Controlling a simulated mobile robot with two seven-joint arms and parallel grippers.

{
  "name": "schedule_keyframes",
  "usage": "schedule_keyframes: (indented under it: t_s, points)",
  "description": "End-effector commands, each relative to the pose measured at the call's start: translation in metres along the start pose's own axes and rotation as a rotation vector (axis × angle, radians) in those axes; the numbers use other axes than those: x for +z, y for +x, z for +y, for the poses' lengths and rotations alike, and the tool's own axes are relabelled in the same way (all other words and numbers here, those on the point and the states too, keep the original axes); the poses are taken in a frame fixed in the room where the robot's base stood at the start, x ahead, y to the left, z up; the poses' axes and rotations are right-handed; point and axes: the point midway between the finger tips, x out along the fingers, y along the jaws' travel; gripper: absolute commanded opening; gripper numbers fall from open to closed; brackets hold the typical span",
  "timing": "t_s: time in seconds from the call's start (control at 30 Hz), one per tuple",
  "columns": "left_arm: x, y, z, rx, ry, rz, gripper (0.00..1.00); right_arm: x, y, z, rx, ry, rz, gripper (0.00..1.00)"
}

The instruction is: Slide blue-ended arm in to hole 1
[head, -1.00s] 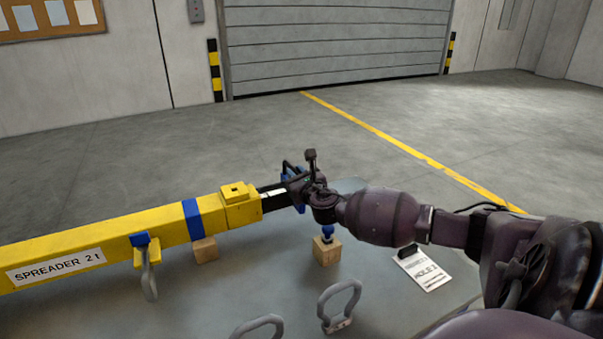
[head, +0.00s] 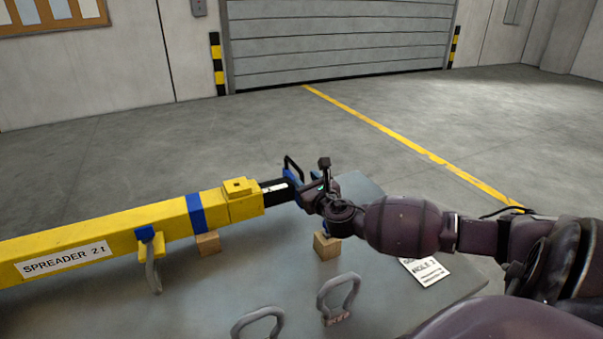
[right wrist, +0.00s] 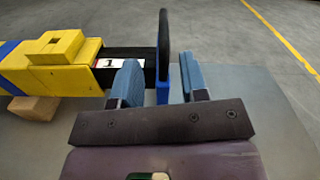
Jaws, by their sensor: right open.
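The blue-ended arm (head: 275,189) is a black bar partly inside the right end of the yellow spreader beam (head: 120,234). A white label marked 1 shows on the bar next to the beam's mouth in the right wrist view (right wrist: 108,63). Its blue end plate (right wrist: 163,92) carries a black loop handle. My right gripper (right wrist: 162,78) is open, with one blue-padded finger on each side of the plate. A gap shows on the right side; contact on the left is unclear. In the head view my right gripper (head: 308,192) partly hides the blue end.
Wooden blocks (head: 327,245) stand on the grey table, one under the beam (head: 208,242). A white card reading hole 1 (head: 428,270) lies right, partly behind my arm.

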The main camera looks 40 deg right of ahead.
Motion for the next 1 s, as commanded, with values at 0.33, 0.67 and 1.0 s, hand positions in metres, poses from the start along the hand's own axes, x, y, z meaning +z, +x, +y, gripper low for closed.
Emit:
schedule_keyframes:
  t_s: [0.33, 0.67, 1.0]
  points:
    - [-0.001, -0.004, -0.001, -0.002, -0.002, -0.001, 0.43, 0.0, -0.039, 0.0, 0.001, 0.0, 0.0, 0.4]
    - [0.0, -0.005, 0.0, -0.003, -0.005, -0.001, 0.43, 0.0, -0.042, 0.001, 0.001, 0.0, -0.001, 0.4]
    - [-0.001, -0.005, 0.0, -0.003, -0.005, 0.0, 0.43, 0.0, -0.042, 0.001, 0.001, 0.0, -0.001, 0.4]
